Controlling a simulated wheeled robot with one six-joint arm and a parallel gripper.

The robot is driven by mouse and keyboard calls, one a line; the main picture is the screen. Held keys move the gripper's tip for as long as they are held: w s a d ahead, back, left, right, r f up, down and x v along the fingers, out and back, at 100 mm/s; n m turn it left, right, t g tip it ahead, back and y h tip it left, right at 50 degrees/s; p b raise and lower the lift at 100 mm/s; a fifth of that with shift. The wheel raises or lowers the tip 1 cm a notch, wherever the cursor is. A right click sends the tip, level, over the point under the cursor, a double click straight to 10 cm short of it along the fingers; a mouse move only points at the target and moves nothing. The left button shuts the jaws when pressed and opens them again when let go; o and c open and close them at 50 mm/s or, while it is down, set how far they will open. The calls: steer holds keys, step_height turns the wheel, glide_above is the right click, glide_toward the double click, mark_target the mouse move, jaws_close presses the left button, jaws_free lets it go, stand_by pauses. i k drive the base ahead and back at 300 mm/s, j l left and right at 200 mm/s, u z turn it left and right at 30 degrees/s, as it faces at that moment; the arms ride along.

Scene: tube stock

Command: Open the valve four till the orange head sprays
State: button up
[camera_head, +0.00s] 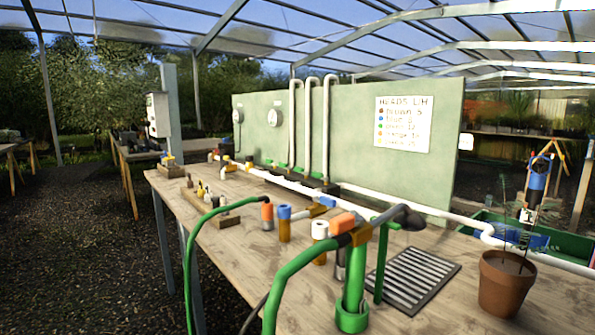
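My gripper does not show in this view. A long wooden bench (225,243) carries a white pipe (305,190) with fittings along it. A blue-handled fitting (327,202), perhaps a valve, sits near the bench's middle. I cannot read any valve number. An orange block-shaped part (342,222) sits on the grey and green pipework in front. An orange-topped piece (267,214) stands beside a blue-topped one (284,222) and a white-topped one (319,238). Which orange part is the spray head is unclear. No spray of water shows.
A green panel (345,120) with a sign reading "HEADS L/H" (402,125) stands behind the bench. Green hoses (190,262) arch over the front edge. A slotted drain grate (419,278) and a potted plant (505,285) are at right.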

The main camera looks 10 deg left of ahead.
mark_target(318, 175)
steer(key=j, duration=0.2)
steer(key=i+j+u, duration=0.3)
steer(key=u, duration=0.15)
steer(key=i+j+u, duration=0.1)
steer(key=i+u, duration=0.3)
steer(key=i+j+u, duration=0.15)
steer(key=i+u, duration=0.15)
steer(key=i, duration=0.45)
steer(key=i+z, duration=0.25)
steer(key=z, duration=0.15)
steer(key=i+z, duration=0.25)
steer(key=z, duration=0.15)
steer(key=i+z, duration=0.2)
steer(key=z, duration=0.2)
steer(key=i+l+z, duration=0.1)
steer(key=i+z, duration=0.2)
steer(key=z, duration=0.15)
steer(key=i+z, duration=0.4)
steer(key=k+j, duration=0.05)
steer(key=k, duration=0.05)
